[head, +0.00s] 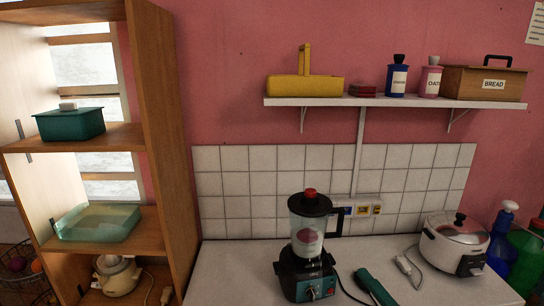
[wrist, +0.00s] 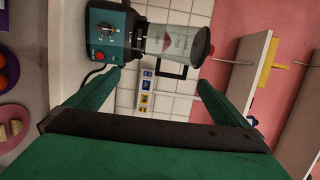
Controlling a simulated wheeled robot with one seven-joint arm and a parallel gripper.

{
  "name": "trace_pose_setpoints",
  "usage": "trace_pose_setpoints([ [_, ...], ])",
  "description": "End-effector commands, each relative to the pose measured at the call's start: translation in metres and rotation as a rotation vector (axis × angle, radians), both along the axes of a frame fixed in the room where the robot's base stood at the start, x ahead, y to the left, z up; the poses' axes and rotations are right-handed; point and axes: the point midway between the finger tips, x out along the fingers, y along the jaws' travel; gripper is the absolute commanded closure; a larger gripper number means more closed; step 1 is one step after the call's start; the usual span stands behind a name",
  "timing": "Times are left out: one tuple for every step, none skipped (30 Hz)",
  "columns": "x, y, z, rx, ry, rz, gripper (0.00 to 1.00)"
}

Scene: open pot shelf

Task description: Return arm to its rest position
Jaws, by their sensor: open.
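My gripper (wrist: 158,80) shows in the wrist view with its two green fingers spread wide and nothing between them. It points toward the tiled wall and the blender, and that view is turned on its side. In the head view a teal bar at the bottom edge, right of the blender, looks like part of my gripper, but I cannot be sure. The blender (head: 308,250) stands upright on the counter with a red-topped black lid and a teal base. It also shows in the wrist view (wrist: 110,32), beyond the fingers and apart from them.
The white counter (head: 240,270) also bears a rice cooker (head: 455,245) and bottles (head: 500,238) at right. A wall shelf (head: 365,102) holds a yellow basket, canisters and a bread box. An open wooden shelf (head: 165,150) stands at left, holding a teal pot (head: 70,123) and glass dish (head: 98,225).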

Motion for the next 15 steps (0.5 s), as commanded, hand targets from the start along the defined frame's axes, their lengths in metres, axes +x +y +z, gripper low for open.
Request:
trace_pose_setpoints([
  [0.0,0.004,-0.01,-0.004,0.007,-0.009,0.0],
  [-0.001,0.006,-0.015,-0.006,0.009,-0.016,0.0],
  [-0.001,0.008,-0.022,-0.011,0.013,-0.027,0.0],
  [-0.001,0.01,-0.028,-0.018,0.016,-0.034,0.0],
  [-0.002,0.013,-0.034,-0.023,0.019,-0.042,0.0],
  [-0.003,0.016,-0.043,-0.031,0.026,-0.054,0.0],
  [-0.004,0.019,-0.05,-0.038,0.028,-0.064,0.0],
  [-0.005,0.023,-0.058,-0.048,0.034,-0.074,0.0],
  [-0.007,0.028,-0.07,-0.06,0.042,-0.089,0.0],
  [-0.01,0.031,-0.08,-0.075,0.048,-0.101,0.0],
  [-0.013,0.036,-0.09,-0.087,0.056,-0.113,0.0],
  [-0.017,0.042,-0.103,-0.11,0.065,-0.13,0.0],
  [-0.021,0.046,-0.113,-0.127,0.073,-0.144,0.0],
  [-0.025,0.051,-0.123,-0.146,0.079,-0.156,0.0],
  [-0.031,0.056,-0.135,-0.172,0.09,-0.171,0.0],
])
